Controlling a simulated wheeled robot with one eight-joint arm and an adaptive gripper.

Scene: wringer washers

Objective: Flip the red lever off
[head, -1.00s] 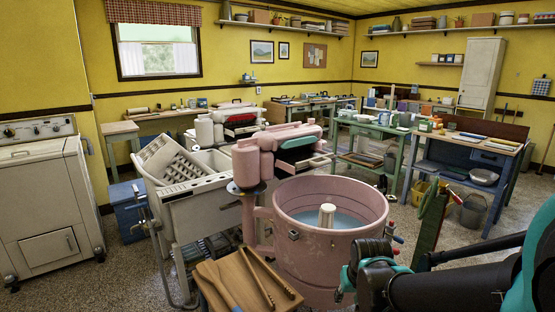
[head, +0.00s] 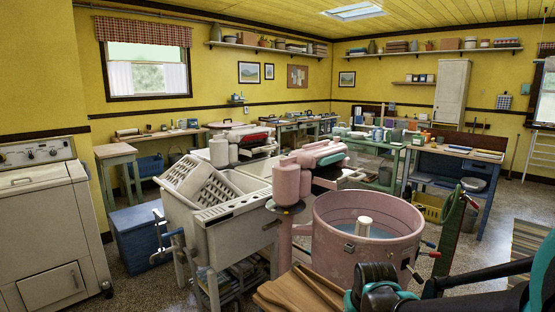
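A pink wringer (head: 290,185) stands left of the tub, beside a white double sink (head: 235,220). A wooden board (head: 285,295) is in front. A green upright (head: 448,230) stands right of the levers. Open speckled floor (head: 500,262) lies farther right.

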